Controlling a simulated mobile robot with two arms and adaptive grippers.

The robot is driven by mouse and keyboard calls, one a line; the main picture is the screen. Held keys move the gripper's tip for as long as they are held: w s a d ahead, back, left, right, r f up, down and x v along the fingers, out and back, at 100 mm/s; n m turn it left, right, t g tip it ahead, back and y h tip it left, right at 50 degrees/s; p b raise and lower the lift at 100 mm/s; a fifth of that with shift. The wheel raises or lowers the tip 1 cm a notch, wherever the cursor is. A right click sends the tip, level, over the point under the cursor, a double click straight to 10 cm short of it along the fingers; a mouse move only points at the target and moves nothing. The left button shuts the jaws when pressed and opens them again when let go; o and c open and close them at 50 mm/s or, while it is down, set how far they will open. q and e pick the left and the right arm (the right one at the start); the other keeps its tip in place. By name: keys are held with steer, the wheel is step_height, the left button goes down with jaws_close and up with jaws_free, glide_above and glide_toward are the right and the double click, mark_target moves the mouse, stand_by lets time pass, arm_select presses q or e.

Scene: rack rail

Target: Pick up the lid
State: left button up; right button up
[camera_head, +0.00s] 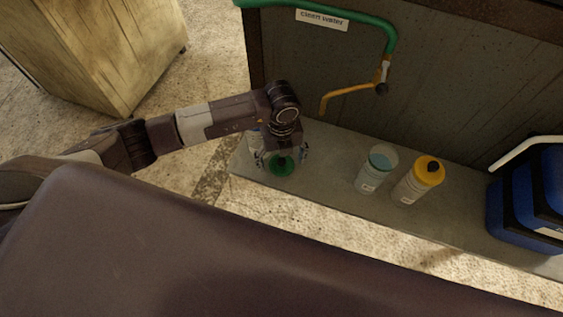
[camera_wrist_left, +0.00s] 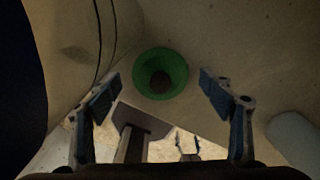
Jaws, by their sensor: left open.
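The lid (camera_head: 282,168) is green with a dark knob in its middle. It lies on the grey ledge, below my left gripper, near the ledge's left end. My left gripper (camera_head: 281,156) points down over the lid and partly covers it in the head view. In the left wrist view, the lid (camera_wrist_left: 160,73) shows as a green round between the two fingers of the open left gripper (camera_wrist_left: 160,88). The fingers stand apart on either side, and I see no contact. My right gripper is not in view.
On the grey ledge (camera_head: 330,165) stand a clear open bottle (camera_head: 372,174) and a yellow-topped bottle (camera_head: 421,177), right of the gripper. A pale container (camera_head: 255,140) is partly hidden behind my gripper. A blue case (camera_head: 528,205) stands at right. An orange tap (camera_head: 347,94) juts out above.

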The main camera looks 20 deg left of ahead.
arm_select(q)
steer(key=c, duration=1)
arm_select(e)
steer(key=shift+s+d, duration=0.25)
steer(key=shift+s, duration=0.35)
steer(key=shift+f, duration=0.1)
